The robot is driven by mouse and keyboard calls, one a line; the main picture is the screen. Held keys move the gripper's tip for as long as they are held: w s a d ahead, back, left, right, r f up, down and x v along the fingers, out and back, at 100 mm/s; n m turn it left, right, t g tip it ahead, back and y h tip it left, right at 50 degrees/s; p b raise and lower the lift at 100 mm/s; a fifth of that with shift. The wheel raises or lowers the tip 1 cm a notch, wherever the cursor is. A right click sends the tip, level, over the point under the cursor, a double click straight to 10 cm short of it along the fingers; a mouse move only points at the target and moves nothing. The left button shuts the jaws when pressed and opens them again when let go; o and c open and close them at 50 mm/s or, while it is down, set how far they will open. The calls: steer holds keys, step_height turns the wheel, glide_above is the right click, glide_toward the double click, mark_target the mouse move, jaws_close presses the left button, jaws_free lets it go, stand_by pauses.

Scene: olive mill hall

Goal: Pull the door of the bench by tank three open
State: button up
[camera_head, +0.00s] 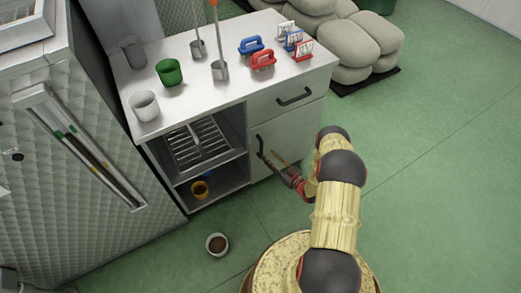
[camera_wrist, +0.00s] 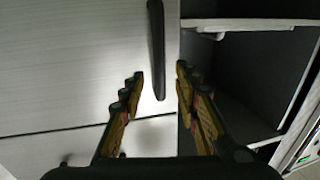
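The bench (camera_head: 222,60) is a pale cabinet with a white top. Its door (camera_head: 285,137) is at the lower right of the front, beneath a drawer, and looks shut. The dark upright door handle (camera_head: 261,147) is near the door's left edge. It also shows in the wrist view as a black bar (camera_wrist: 157,45). My gripper (camera_head: 272,158) is in front of the door at the handle. In the wrist view its fingers (camera_wrist: 160,72) are apart, with the bar between them in the picture. Neither finger visibly touches it, and I cannot tell the exact depth.
Above the door is a drawer with its own handle (camera_head: 294,97). A small bowl (camera_head: 217,244) stands on the floor. Grey sacks (camera_head: 350,45) lie behind. Green floor at right is clear.

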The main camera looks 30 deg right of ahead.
mark_target(261, 149)
steer(key=b+x, duration=0.2)
steer(key=x, duration=0.5)
steer(key=shift+w+a, duration=0.1)
steer(key=shift+w, duration=0.15)
steer(key=c, duration=0.8)
jaws_close()
